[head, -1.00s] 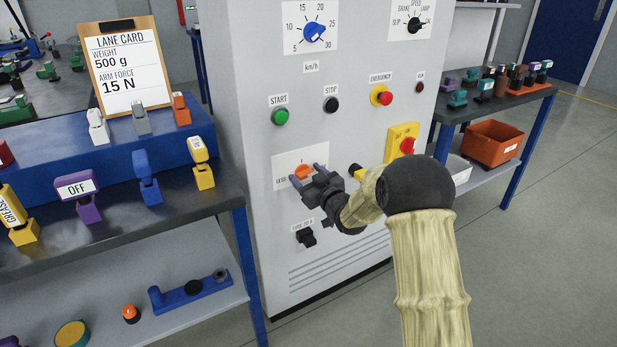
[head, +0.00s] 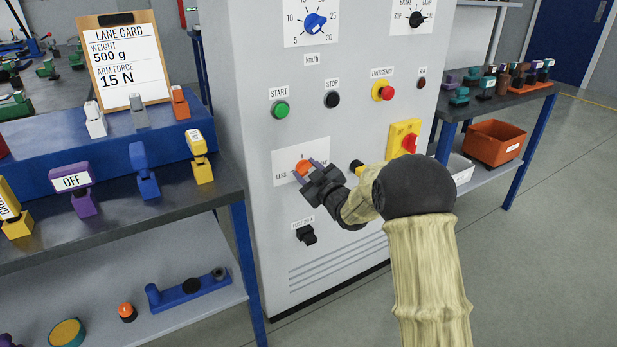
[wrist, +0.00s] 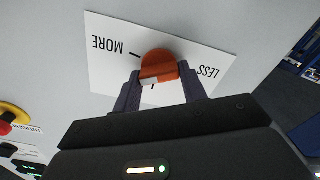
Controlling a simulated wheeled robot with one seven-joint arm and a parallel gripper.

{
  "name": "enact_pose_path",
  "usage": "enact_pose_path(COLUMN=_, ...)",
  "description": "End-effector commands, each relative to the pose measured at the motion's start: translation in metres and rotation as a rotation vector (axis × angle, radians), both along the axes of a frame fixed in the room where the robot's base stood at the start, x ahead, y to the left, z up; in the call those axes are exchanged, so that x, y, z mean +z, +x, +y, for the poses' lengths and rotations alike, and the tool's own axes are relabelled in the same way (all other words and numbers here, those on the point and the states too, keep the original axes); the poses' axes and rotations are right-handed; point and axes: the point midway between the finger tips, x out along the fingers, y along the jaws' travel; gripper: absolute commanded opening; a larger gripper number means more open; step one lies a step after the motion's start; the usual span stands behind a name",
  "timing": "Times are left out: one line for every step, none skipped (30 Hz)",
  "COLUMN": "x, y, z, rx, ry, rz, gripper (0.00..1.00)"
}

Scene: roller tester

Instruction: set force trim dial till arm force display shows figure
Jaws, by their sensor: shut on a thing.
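The orange force trim dial (head: 303,167) sits on a white plate (head: 283,163) low on the grey cabinet front. In the wrist view the dial (wrist: 158,64) shows between my fingers, with the words MORE and LESS upside down on its plate (wrist: 107,66). My gripper (head: 309,171) is shut on the dial; in the wrist view a finger lies on each side of it. The lane card (head: 130,62) reads weight 500 g and arm force 15 N. No arm force display is visible in these frames.
Above the dial are a green start button (head: 281,108), a black stop button (head: 332,99) and a red emergency button (head: 387,92). A red switch on yellow (head: 404,139) is to the right. A black fuse knob (head: 306,234) is below. A bench stands left.

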Motion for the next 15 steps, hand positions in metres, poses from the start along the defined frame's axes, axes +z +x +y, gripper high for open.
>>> enact_pose_path(x=-0.0021, y=-0.0004, z=-0.0003, rx=0.0, ry=-0.011, rz=-0.005, gripper=0.19)
enact_pose_path(x=-0.0018, y=-0.0004, z=-0.0003, rx=-0.001, ry=-0.015, rz=-0.006, gripper=0.19)
enact_pose_path(x=-0.0014, y=-0.0004, z=-0.0005, rx=-0.001, ry=-0.016, rz=-0.007, gripper=0.19)
enact_pose_path(x=-0.0012, y=-0.0004, z=-0.0005, rx=-0.001, ry=-0.016, rz=-0.007, gripper=0.19)
enact_pose_path(x=-0.0012, y=-0.0004, z=-0.0005, rx=0.0, ry=-0.015, rz=-0.006, gripper=0.19)
enact_pose_path(x=-0.0014, y=-0.0004, z=-0.0005, rx=0.0, ry=-0.016, rz=-0.005, gripper=0.19)
enact_pose_path(x=-0.0014, y=-0.0004, z=-0.0005, rx=0.0, ry=-0.016, rz=-0.005, gripper=0.19)
enact_pose_path(x=-0.0014, y=-0.0004, z=-0.0005, rx=0.0, ry=-0.015, rz=-0.005, gripper=0.19)
enact_pose_path(x=-0.0014, y=-0.0004, z=-0.0005, rx=0.0, ry=-0.015, rz=-0.005, gripper=0.19)
enact_pose_path(x=-0.0014, y=-0.0004, z=-0.0005, rx=0.0, ry=-0.015, rz=-0.005, gripper=0.48)
enact_pose_path(x=-0.0014, y=-0.0004, z=-0.0005, rx=0.0, ry=-0.015, rz=-0.005, gripper=0.54)
enact_pose_path(x=-0.0012, y=-0.0003, z=-0.0005, rx=-0.001, ry=-0.015, rz=-0.005, gripper=0.61)
enact_pose_path(x=-0.0012, y=-0.0003, z=-0.0004, rx=-0.001, ry=-0.014, rz=-0.006, gripper=0.64)
enact_pose_path(x=-0.0011, y=-0.0003, z=-0.0004, rx=-0.001, ry=-0.014, rz=-0.006, gripper=0.64)
enact_pose_path(x=-0.001, y=-0.0003, z=-0.0003, rx=-0.001, ry=-0.013, rz=-0.005, gripper=0.64)
